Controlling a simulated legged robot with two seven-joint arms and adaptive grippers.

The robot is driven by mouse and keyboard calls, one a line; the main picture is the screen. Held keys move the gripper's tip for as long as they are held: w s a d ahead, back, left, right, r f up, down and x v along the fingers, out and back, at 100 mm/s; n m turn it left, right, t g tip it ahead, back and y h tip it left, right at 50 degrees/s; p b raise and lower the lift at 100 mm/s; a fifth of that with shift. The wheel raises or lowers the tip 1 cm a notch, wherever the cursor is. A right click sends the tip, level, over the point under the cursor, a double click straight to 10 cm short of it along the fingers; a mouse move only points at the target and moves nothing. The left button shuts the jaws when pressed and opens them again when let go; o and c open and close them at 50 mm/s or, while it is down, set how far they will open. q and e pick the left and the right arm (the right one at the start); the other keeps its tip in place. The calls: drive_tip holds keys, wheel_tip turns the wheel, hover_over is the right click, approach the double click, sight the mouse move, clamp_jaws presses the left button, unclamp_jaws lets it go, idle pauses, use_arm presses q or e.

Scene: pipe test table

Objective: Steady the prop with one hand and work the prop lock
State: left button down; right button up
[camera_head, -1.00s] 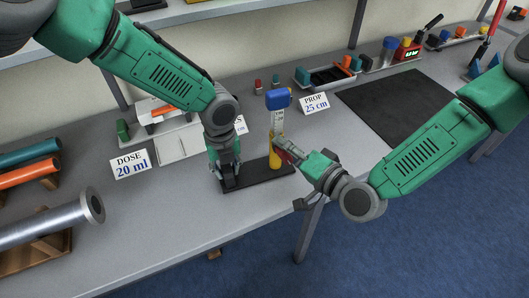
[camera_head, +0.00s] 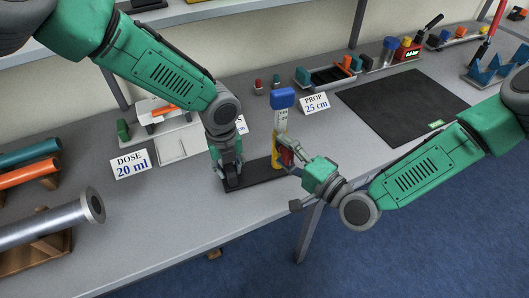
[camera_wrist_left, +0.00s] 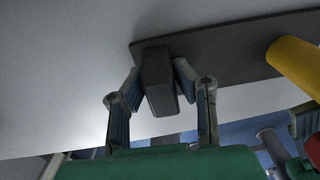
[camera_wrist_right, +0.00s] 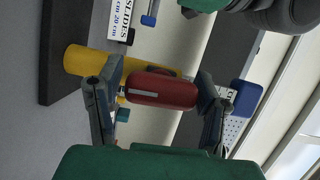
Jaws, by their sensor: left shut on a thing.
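The prop stands upright on a black base plate (camera_head: 258,178). It has a yellow tube (camera_head: 276,161), a white scaled rod (camera_head: 281,122) and a blue head (camera_head: 283,98). A red lock lever (camera_head: 286,157) sits on the tube's side. My left gripper (camera_head: 230,176) is shut on a dark block (camera_wrist_left: 158,82) at the plate's left end. My right gripper (camera_wrist_right: 160,100) is open at the lock. In the right wrist view its spread fingers lie on either side of the red lever (camera_wrist_right: 163,91); whether either touches it I cannot tell.
A black mat (camera_head: 402,105) lies to the right. A metal cylinder (camera_head: 45,222) rests at the left. The table's front edge is close to the base plate.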

use_arm(q)
drive_tip(key=shift+a, duration=0.4)
use_arm(e)
drive_tip(key=shift+a+r, duration=0.1)
drive_tip(key=shift+a, duration=0.05)
use_arm(q)
drive_tip(key=shift+a, duration=0.1)
use_arm(e)
drive_tip(key=shift+s+d, duration=0.1)
drive_tip(key=shift+d, duration=0.1)
use_arm(q)
drive_tip(key=shift+f, duration=0.1)
use_arm(e)
drive_tip(key=r+v, duration=0.2)
drive_tip(key=v, duration=0.9)
drive_tip(key=shift+s+d+r, duration=0.15)
drive_tip(key=shift+s+r, duration=0.05)
drive_tip(key=shift+r, duration=0.2)
use_arm(q)
drive_tip(key=c, duration=1.2)
unclamp_jaws()
